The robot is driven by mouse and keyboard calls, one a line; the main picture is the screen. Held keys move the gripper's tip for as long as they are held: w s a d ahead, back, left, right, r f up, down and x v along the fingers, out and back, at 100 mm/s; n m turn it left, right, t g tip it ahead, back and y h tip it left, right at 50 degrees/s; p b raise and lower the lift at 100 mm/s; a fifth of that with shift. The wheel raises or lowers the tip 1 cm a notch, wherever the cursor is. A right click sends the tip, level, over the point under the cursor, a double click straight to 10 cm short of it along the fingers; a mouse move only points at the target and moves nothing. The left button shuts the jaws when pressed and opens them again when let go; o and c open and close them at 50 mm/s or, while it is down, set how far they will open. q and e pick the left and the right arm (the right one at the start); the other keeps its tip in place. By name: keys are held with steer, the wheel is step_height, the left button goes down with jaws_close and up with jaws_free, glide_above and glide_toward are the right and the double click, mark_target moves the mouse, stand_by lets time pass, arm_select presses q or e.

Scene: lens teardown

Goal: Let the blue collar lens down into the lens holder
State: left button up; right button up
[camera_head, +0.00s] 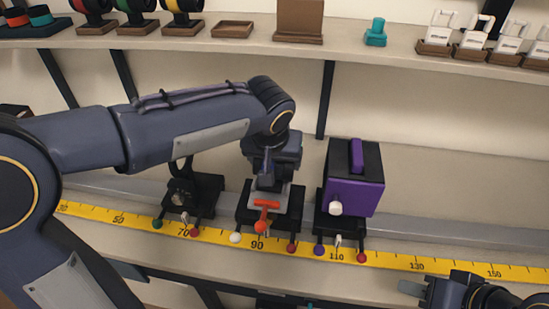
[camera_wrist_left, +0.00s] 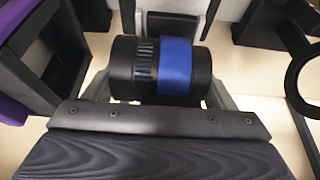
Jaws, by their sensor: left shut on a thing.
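The blue collar lens (camera_wrist_left: 140,68) is a black cylinder with a ribbed band and a blue band (camera_wrist_left: 175,66). It lies across the left wrist view between the fingers of my left gripper (camera_wrist_left: 155,92), which is shut on it. In the head view my left gripper (camera_head: 268,178) points down over the middle black stand, near the 90 mark, and hides the lens. This stand (camera_head: 243,214), with an orange knob (camera_head: 266,205), appears to be the lens holder. I cannot tell whether the lens touches it. My right gripper (camera_head: 424,289) is at the lower right, partly cut off; its opening is unclear.
A purple box (camera_head: 366,197) on a black stand is close on the right. A black stand with a ring (camera_head: 181,170) is on the left. A yellow ruler (camera_head: 400,262) runs along the front. The upper shelf (camera_head: 270,45) holds several banded cylinders and white-framed pieces.

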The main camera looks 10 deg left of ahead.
arm_select(q)
steer(key=shift+f+b, duration=0.85)
steer(key=shift+f, duration=0.15)
stand_by(0.3)
steer(key=o, duration=1.3)
steer(key=v, duration=0.8)
steer(key=s+a+f+h+p, duration=0.2)
steer(key=s+a, duration=0.6)
steer(key=a, duration=0.2)
steer(key=shift+n+t+h, duration=0.6)
steer(key=shift+n+h, duration=0.2)
steer(key=shift+h, duration=0.1)
steer(key=s+f, duration=0.1)
steer(key=s, duration=0.2)
steer(key=s+a+f+p, duration=0.1)
steer(key=s+f, duration=0.1)
steer(key=s, duration=0.2)
steer(key=s+a+f+p, duration=0.1)
steer(key=s+f, duration=0.1)
steer(key=s, duration=0.2)
steer(key=shift+s+a+f, duration=0.15)
steer(key=shift+s+f, duration=0.05)
steer(key=shift+s, duration=0.05)
